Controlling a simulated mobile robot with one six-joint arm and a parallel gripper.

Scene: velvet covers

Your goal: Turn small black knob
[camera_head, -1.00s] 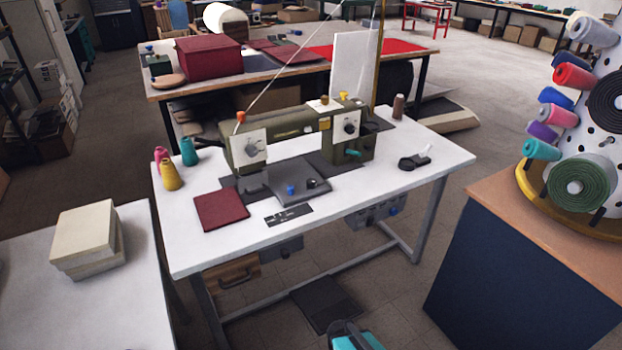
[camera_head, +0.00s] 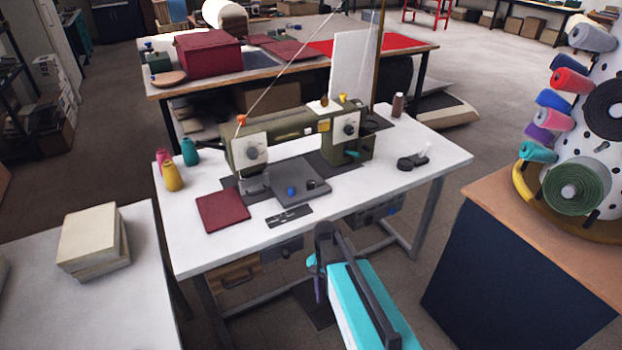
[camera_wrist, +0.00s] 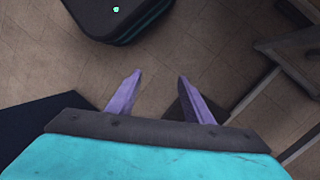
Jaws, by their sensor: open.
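An olive-green sewing machine (camera_head: 290,132) stands on a white table (camera_head: 190,218). Black dials sit on its left (camera_head: 252,152) and right (camera_head: 349,130) white plates. A small black knob (camera_head: 312,184) sits on the grey plate at its base, right of a blue knob (camera_head: 291,191). I cannot tell which black one the task means. My gripper (camera_wrist: 160,76) is open and empty, its two purple fingers apart over bare floor in the wrist view. In the head view it hangs in front of the table's front edge, apart from the machine; its fingertips are mostly hidden.
A dark red cloth (camera_head: 222,211) lies on the table's left front. Thread spools (camera_head: 173,176) stand at the left. A round black item (camera_head: 409,162) lies at the right. A spool rack (camera_head: 578,150) stands on the counter at far right.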

